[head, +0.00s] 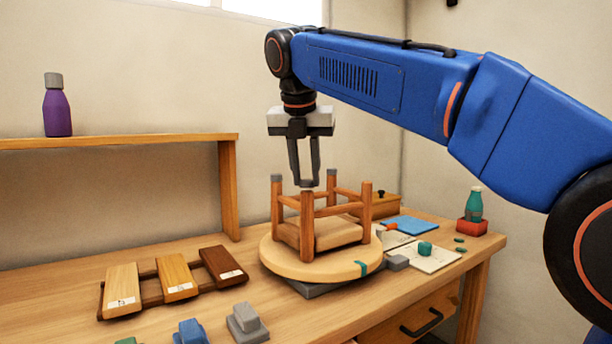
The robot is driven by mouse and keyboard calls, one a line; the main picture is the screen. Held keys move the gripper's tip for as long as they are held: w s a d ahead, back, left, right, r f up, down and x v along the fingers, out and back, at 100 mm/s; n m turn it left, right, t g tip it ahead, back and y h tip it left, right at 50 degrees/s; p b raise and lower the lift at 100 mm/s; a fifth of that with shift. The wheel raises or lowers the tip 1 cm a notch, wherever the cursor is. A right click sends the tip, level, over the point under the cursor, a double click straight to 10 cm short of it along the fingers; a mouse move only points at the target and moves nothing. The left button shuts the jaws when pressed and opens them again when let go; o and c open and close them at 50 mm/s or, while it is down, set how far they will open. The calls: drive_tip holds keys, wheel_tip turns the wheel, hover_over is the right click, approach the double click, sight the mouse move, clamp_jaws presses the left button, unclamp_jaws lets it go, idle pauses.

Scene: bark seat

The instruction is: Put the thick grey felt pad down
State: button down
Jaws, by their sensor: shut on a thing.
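A wooden stool (335,234) stands upside down on a round wooden turntable (285,268), its legs pointing up. My gripper (305,181) points down over the stool's front-left leg (307,225). Its fingers are shut on a small grey felt pad (306,184), right at the top of that leg. I cannot tell whether the pad touches the leg. The far-left leg (277,205) and the back leg (331,185) have grey tops. The right leg (366,205) shows a bare wooden top.
Three wooden sample boards (175,278) lie on the bench at left. Grey (246,322) and blue (190,332) blocks stand at the front. A teal bottle (475,204) stands in a red holder at right, near a white card (440,261). A purple bottle (57,108) stands on the shelf.

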drive_tip(key=shift+f, duration=0.25)
drive_tip(key=shift+f, duration=0.1)
drive_tip(key=c, duration=1.5)
unclamp_jaws()
drive_tip(key=shift+o, duration=0.2)
drive_tip(key=v, duration=1.2)
